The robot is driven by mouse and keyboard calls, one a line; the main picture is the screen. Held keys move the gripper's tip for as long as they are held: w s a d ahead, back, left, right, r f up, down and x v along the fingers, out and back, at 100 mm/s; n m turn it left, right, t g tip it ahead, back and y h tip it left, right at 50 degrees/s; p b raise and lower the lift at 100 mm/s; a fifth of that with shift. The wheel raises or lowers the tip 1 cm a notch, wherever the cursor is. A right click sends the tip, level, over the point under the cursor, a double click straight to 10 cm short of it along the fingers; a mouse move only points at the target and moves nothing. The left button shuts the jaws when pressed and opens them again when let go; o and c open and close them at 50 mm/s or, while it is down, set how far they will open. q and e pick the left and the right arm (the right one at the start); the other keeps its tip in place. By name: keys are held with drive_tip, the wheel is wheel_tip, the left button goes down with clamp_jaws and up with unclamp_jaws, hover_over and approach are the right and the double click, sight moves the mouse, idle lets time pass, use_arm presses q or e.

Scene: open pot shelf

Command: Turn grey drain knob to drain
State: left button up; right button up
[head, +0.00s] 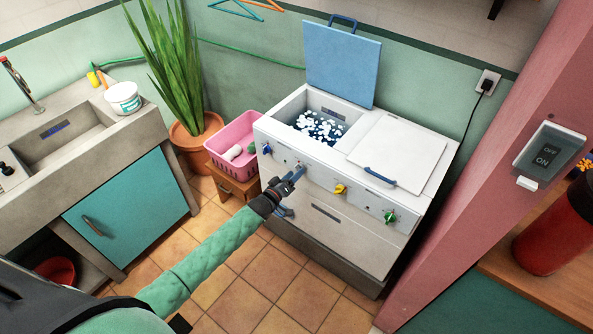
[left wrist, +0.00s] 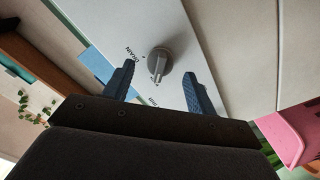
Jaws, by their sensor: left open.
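The grey drain knob (left wrist: 160,57) sits on the white front panel of the washing machine (head: 328,212). In the left wrist view its pointer is turned toward my gripper's palm, away from the printed word DRAIN (left wrist: 133,58). A second label near the pointer is too small to read. My left gripper (head: 294,176) is open in front of the panel, with its blue fingers (left wrist: 196,92) on either side of the knob. A gap shows between each finger and the knob. In the head view the gripper partly hides the knob. My right gripper is not in view.
A blue knob (head: 267,149), a yellow knob (head: 340,189) and a green knob (head: 390,217) share the panel. The blue lid (head: 342,62) stands open over a tub with white foam (head: 319,127). A pink basket (head: 230,158) stands left of the machine.

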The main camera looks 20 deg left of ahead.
use_arm(q)
drive_tip(key=shift+x, duration=1.1)
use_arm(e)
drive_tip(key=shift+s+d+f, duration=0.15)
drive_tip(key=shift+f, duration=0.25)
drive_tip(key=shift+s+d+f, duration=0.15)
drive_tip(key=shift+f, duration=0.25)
use_arm(q)
drive_tip(key=c, duration=1)
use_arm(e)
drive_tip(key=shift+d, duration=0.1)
